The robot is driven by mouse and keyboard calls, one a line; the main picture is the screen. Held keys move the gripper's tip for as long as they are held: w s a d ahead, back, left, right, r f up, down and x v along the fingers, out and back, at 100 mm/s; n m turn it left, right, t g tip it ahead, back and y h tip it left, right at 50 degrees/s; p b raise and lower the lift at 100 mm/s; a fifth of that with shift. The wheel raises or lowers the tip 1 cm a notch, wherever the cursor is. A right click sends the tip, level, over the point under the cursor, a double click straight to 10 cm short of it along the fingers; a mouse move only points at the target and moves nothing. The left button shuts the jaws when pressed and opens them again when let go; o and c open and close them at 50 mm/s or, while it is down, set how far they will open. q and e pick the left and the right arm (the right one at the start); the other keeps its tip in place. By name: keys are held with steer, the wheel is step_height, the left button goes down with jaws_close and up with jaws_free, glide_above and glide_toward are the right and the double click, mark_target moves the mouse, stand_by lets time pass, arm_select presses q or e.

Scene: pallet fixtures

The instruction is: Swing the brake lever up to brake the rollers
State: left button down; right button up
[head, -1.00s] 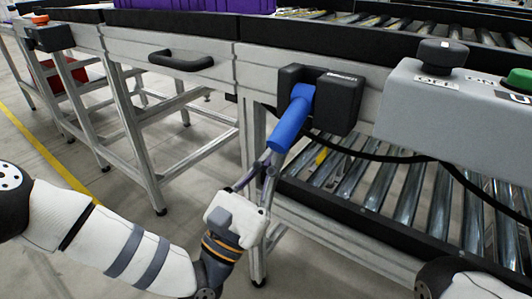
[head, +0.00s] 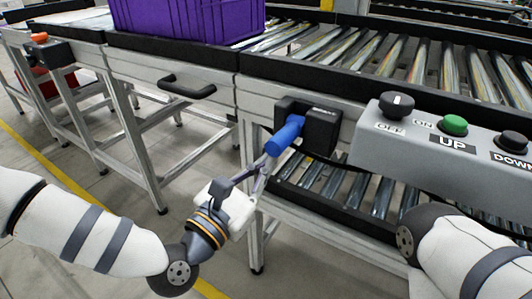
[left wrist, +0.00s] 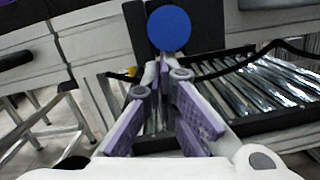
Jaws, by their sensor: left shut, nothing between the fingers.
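The blue brake lever (head: 285,136) comes out of a black block (head: 322,130) on the conveyor's side rail. It slants down and out toward me, and its round end (left wrist: 169,28) faces the left wrist camera. My left gripper (head: 267,163) is at the lower end of the lever, its fingers shut with nothing between them. In the left wrist view the fingertips (left wrist: 164,68) are just below the round end; they look close to touching, but contact is not certain. My right arm (head: 465,250) enters at the lower right, with its gripper out of view.
A grey control box (head: 400,143) with a knob and buttons stands right of the lever. Conveyor rollers (head: 400,60) run behind, with a purple crate (head: 190,20) at the back left. A black handle (head: 186,88) juts from the rail. Lower rollers (head: 375,190) lie under the lever.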

mark_target(283, 139)
arm_select(q)
steer(key=r+g+p, duration=0.1)
steer(key=r+y+p, duration=0.1)
steer(key=p, duration=0.1)
steer(key=r+g+y+p, duration=0.1)
steer(key=shift+s+a+r+g+p, duration=0.2)
steer(key=shift+s+r+g+p, duration=0.1)
steer(key=shift+p, duration=0.1)
arm_select(e)
steer(key=w+r+t, duration=0.1)
steer(key=w+r, duration=0.3)
steer(key=r, duration=0.1)
steer(key=shift+a+r+t, duration=0.15)
steer(key=shift+r+t, duration=0.15)
steer(key=shift+r, duration=0.1)
arm_select(q)
steer(key=shift+r, duration=0.25)
